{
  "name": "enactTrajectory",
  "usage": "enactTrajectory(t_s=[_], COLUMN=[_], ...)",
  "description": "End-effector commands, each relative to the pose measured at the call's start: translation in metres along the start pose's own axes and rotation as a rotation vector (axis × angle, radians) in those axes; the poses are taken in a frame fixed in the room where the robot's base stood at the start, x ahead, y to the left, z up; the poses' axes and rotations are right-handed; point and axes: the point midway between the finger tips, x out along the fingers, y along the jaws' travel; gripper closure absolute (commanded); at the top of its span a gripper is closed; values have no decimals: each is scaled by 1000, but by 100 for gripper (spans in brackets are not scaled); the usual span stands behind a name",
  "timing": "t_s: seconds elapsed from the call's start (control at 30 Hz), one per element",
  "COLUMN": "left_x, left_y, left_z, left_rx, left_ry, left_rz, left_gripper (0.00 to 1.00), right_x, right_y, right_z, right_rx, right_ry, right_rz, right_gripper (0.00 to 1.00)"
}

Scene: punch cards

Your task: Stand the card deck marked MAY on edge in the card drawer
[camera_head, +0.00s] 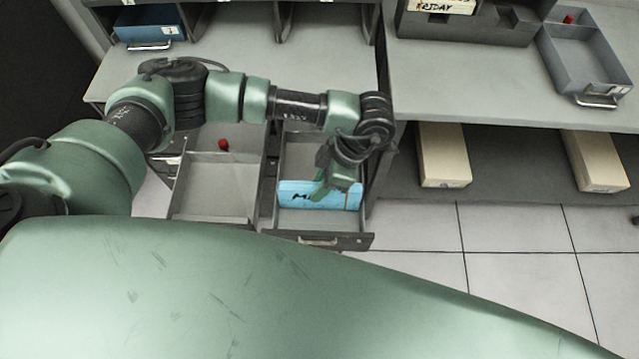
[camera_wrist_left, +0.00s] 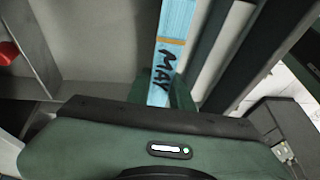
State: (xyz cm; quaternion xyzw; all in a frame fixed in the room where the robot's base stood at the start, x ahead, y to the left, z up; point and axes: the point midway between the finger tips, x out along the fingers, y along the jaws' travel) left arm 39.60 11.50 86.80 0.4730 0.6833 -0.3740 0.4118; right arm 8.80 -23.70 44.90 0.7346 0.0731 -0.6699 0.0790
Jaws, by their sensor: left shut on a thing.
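The blue card deck (camera_head: 290,193) is inside the open card drawer (camera_head: 318,241), lying crosswise near its front. In the left wrist view the deck (camera_wrist_left: 176,22) shows as a narrow blue strip with an orange band and black MAY lettering. My left gripper (camera_head: 336,187) reaches down into the drawer and is shut on the deck. The gripper hides part of the deck and its lettering in the head view. The deck looks on edge, but I cannot tell whether it touches the drawer floor. My right gripper is not in view.
A second open drawer (camera_head: 210,195) with a red piece (camera_head: 223,145) is to the left. A grey tray (camera_head: 590,57) and a dark rack marked FRIDAY (camera_head: 480,28) stand on the right desk. A blue bin (camera_head: 150,24) is at the back left. Pale boxes (camera_head: 443,157) sit below the desk.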

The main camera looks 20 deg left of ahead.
Motion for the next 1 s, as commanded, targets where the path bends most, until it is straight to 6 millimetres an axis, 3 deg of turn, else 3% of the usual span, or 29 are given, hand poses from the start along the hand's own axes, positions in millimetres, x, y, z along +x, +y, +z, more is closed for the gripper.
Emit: enactTrajectory(t_s=[0.3, 0.33, 0.4, 0.77, 1.0], left_x=[1, 1, 1, 0, -32], left_y=[0, 0, 0, 0, 2], left_z=[1, 1, 1, 1, 2], left_rx=[0, 0, 0, 0, -1], left_ry=[0, -1, 0, -1, -3], left_rz=[1, 1, 0, 0, 4], left_gripper=[100, 73, 53, 53, 53], right_x=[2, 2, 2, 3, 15], right_y=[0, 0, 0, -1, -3], right_z=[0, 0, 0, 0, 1], right_rx=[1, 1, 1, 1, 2], right_ry=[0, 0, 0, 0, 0], right_rz=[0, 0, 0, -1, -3], right_gripper=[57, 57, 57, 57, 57])
